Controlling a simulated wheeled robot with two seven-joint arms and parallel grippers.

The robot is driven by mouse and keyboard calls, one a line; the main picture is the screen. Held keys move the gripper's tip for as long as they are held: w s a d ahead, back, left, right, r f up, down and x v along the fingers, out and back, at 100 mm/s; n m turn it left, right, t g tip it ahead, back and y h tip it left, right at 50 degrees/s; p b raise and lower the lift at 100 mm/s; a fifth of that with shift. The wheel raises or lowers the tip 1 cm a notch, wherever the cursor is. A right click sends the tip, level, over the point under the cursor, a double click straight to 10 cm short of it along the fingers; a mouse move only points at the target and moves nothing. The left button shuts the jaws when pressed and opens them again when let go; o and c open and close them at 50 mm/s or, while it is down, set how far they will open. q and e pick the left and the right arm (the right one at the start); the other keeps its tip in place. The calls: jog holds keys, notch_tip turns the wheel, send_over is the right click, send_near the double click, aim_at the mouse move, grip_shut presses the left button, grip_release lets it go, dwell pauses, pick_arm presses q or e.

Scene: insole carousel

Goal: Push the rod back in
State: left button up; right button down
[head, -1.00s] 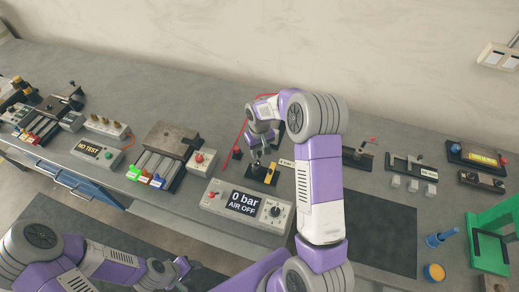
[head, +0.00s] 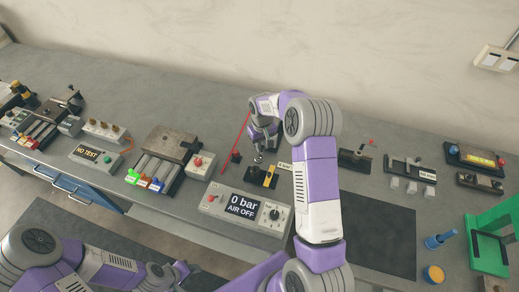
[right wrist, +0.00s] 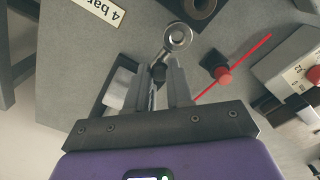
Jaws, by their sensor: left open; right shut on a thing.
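The rod (right wrist: 178,37) shows in the right wrist view as a metal ring end on a short dark stem. The stem sits between the two fingers of my right gripper (right wrist: 160,85), which is shut on it. In the head view my right gripper (head: 259,152) is beyond a small black fixture with a yellow part (head: 268,176), and the ring end shows at its tips. Whether the rod touches anything is hidden. My left gripper (head: 182,272) is open and empty at the lower left, away from the fixture.
A control box reading "0 bar AIR OFF" (head: 243,205) stands in front of the fixture. A dark mat (head: 375,235) lies at the right.

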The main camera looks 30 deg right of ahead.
jog(key=shift+w, duration=0.1)
jog(key=c, duration=1)
grip_release()
jog(key=shift+r, duration=3.8)
jog(key=shift+c, duration=0.2)
